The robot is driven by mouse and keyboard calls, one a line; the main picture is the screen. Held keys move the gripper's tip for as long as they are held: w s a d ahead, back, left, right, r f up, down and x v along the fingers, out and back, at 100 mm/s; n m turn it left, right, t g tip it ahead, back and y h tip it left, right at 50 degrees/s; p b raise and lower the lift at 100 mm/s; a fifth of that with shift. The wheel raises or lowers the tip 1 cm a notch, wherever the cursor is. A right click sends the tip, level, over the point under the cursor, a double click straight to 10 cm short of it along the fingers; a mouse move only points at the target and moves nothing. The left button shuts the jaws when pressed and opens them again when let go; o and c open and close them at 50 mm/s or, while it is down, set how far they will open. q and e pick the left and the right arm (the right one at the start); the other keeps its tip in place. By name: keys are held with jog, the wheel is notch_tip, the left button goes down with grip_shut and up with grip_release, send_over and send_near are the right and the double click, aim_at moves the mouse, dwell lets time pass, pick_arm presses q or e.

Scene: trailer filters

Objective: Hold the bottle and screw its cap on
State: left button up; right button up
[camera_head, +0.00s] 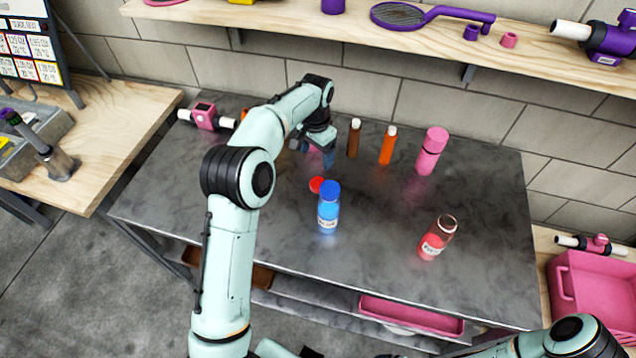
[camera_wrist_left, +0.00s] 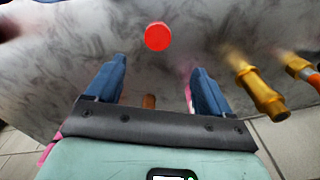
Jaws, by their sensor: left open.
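A translucent red bottle (camera_head: 437,237) with a white label stands uncapped on the right part of the grey table. A round red cap (camera_head: 317,185) lies flat on the table left of middle, just behind a blue bottle with a blue cap (camera_head: 328,207). My left gripper (camera_head: 325,155) is low over the table behind the red cap, apart from it. In the left wrist view its blue fingers (camera_wrist_left: 158,70) are spread and empty, and the red cap (camera_wrist_left: 157,37) lies beyond the fingertips, about midway between them. My right gripper is out of view; only part of that arm shows at lower right.
A brown bottle (camera_head: 354,138), an orange bottle (camera_head: 387,146) and a pink bottle (camera_head: 431,151) stand along the table's back. A pink-and-white fitting (camera_head: 205,116) lies at back left. A shelf (camera_head: 350,25) runs above. The table's front right is clear.

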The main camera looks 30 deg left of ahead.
pick_arm(q)
send_over(318, 182)
jog(key=f, duration=0.6)
jog(key=shift+s+a+f+b, duration=0.2)
jog(key=shift+a+b, duration=0.05)
jog(key=shift+b, duration=0.1)
jog(key=shift+w+f, duration=0.1)
jog(key=shift+f, duration=0.25)
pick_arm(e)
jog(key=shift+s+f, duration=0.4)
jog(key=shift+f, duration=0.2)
pick_arm(q)
jog(key=f, duration=0.5)
jog(key=shift+d+f, duration=0.1)
jog(key=shift+d, duration=0.15)
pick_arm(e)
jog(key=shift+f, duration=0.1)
pick_arm(q)
jog(key=c, duration=1.2)
